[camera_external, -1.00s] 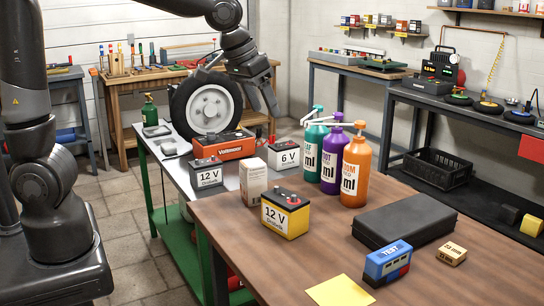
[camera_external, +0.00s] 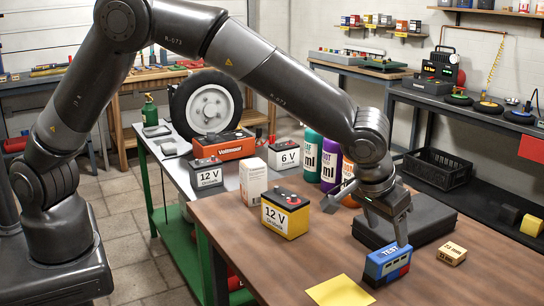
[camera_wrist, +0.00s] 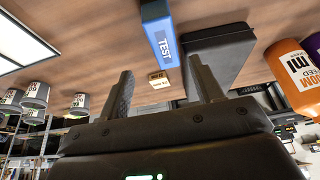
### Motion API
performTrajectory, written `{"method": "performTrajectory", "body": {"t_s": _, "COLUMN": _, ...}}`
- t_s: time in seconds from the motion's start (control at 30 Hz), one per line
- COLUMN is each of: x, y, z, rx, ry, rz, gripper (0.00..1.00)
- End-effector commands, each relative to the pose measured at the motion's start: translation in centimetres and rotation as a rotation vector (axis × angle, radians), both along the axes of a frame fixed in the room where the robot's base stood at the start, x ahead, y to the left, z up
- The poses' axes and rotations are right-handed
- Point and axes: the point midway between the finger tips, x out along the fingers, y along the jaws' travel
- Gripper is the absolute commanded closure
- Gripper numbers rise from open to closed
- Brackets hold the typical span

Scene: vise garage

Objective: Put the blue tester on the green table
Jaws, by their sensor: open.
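The blue tester (camera_external: 385,266), a small blue block with a white band and a red part, sits on the brown wooden table near its front right. My gripper (camera_external: 366,225) is open and empty, just above and behind the tester, with one finger near its top; I cannot tell if they touch. In the wrist view the tester (camera_wrist: 160,36) lies beyond the fingertips of my gripper (camera_wrist: 162,68). The green table (camera_external: 175,166), with a grey top and green frame, stands left of the wooden table.
A black case (camera_external: 432,222) lies behind the tester, a small box (camera_external: 452,254) to its right and a yellow sheet (camera_external: 340,291) to its left. A yellow battery (camera_external: 286,216) and bottles (camera_external: 312,158) stand further left and back. Batteries and a red Voltmaster box (camera_external: 222,145) occupy the green table.

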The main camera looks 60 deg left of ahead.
Motion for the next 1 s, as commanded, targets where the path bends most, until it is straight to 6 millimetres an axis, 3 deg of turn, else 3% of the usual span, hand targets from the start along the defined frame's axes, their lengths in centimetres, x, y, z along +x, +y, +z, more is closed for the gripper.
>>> {"method": "performTrajectory", "body": {"t_s": 0.3, "x": 1.8, "y": 0.1, "z": -4.2, "rx": 0.002, "ry": 0.002, "rz": 0.001, "gripper": 0.40}}
{"method": "performTrajectory", "body": {"t_s": 0.53, "x": 2.5, "y": 0.4, "z": -5.9, "rx": 0.002, "ry": 0.002, "rz": 0.002, "gripper": 0.40}}
{"method": "performTrajectory", "body": {"t_s": 0.8, "x": 4.1, "y": 0.7, "z": -9.3, "rx": 0.001, "ry": 0.002, "rz": 0.002, "gripper": 0.40}}
{"method": "performTrajectory", "body": {"t_s": 1.0, "x": 4.2, "y": 0.7, "z": -9.6, "rx": 0.000, "ry": 0.001, "rz": 0.001, "gripper": 0.40}}
